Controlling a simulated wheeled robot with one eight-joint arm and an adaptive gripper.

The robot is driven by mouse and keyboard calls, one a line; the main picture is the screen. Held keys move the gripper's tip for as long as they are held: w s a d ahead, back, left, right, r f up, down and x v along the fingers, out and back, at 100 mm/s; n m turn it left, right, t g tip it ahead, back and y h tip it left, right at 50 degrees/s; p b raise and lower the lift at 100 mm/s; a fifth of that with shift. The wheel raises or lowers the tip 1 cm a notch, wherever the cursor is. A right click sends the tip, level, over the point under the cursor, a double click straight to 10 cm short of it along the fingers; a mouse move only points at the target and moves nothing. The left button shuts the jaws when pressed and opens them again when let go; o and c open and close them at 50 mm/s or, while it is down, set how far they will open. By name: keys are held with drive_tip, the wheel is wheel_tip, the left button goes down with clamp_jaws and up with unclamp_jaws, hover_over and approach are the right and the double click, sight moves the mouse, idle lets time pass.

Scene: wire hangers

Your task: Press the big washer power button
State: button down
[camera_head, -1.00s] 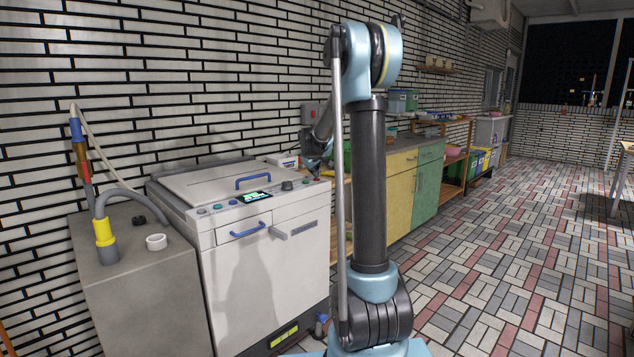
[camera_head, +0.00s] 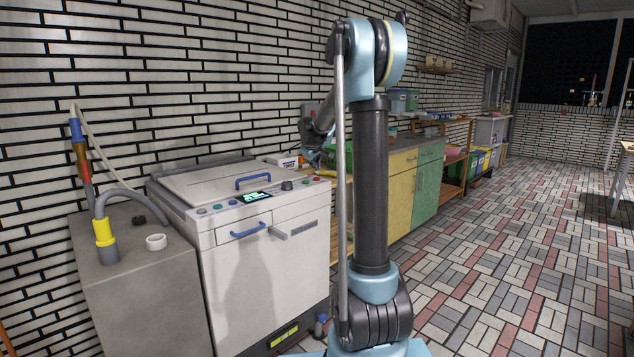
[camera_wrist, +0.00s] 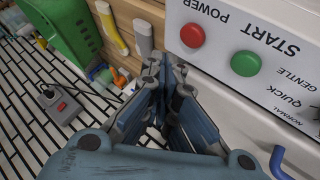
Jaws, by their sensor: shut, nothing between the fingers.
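The big washer (camera_head: 265,275) is a white machine with a sloped control panel, in the head view left of my arm. In the wrist view its red button (camera_wrist: 192,35), labelled POWER, sits near the panel's end. The green START button (camera_wrist: 245,63) is beside it. In the head view the red button (camera_head: 317,179) is small, at the panel's right end. My gripper (camera_wrist: 165,64) is shut and empty. Its fingertips appear just beside the red button in the wrist view, apart from it; the depth gap cannot be told. My column partly hides the area around the gripper in the head view.
A blue handle (camera_head: 253,181) stands on the washer lid. A grey cabinet (camera_head: 140,290) with pipes is at the left. A green bin (camera_wrist: 65,30) and a grey control box with a red switch (camera_wrist: 58,106) show beyond the gripper. Tiled floor is clear at the right.

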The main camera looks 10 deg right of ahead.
drive_tip(key=shift+r, duration=1.65)
drive_tip(key=s+d+f+m+g, duration=0.1)
drive_tip(key=s+f+m+g, duration=0.15)
drive_tip(key=s, duration=1.25)
drive_tip(key=s+d+f+m+g, duration=0.1)
drive_tip(key=s+d+f, duration=0.15)
drive_tip(key=s, duration=1.25)
drive_tip(key=s+a+f+m+g+y, duration=0.1)
drive_tip(key=s+f, duration=0.7)
drive_tip(key=s, duration=0.5)
drive_tip(key=s+a+f+m+g+y, duration=0.1)
drive_tip(key=s+f+m+g, duration=0.1)
drive_tip(key=s+f, duration=0.6)
drive_tip(key=s, duration=0.5)
drive_tip(key=shift+s+f, duration=0.3)
drive_tip(key=shift+f, duration=0.05)
drive_tip(key=shift+a, duration=0.1)
drive_tip(key=shift+w+f, duration=0.2)
drive_tip(key=shift+w, duration=0.25)
